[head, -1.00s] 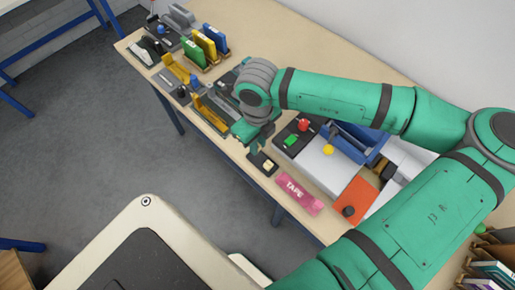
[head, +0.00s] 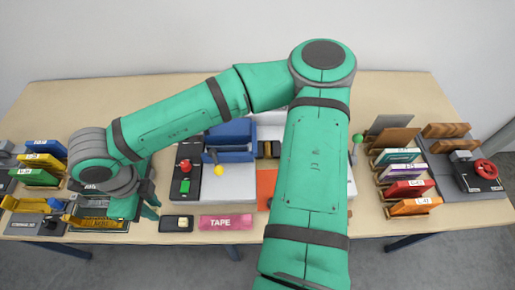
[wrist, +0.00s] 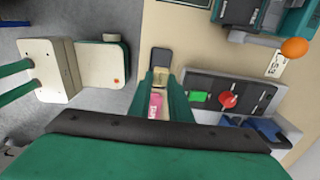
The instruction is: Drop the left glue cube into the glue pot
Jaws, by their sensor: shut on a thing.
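My gripper (head: 148,207) hangs at the table's front, above and just left of a small dark tray (head: 166,223). A cream cube (head: 183,223) sits in the tray's right part; its left part looks bare. In the wrist view my gripper (wrist: 157,88) has its two green fingers close together, with the tray (wrist: 160,57) beyond them. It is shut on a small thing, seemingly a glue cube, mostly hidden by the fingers. I cannot make out the glue pot for certain; my arm hides part of the table.
A pink TAPE strip (head: 228,222) lies right of the tray. Behind it is a dark panel with a red knob (head: 184,165) and green button (head: 186,185), beside a blue machine (head: 230,136). Yellow (head: 40,160) and green (head: 34,177) upright pieces stand left. Racked pieces (head: 408,188) stand right.

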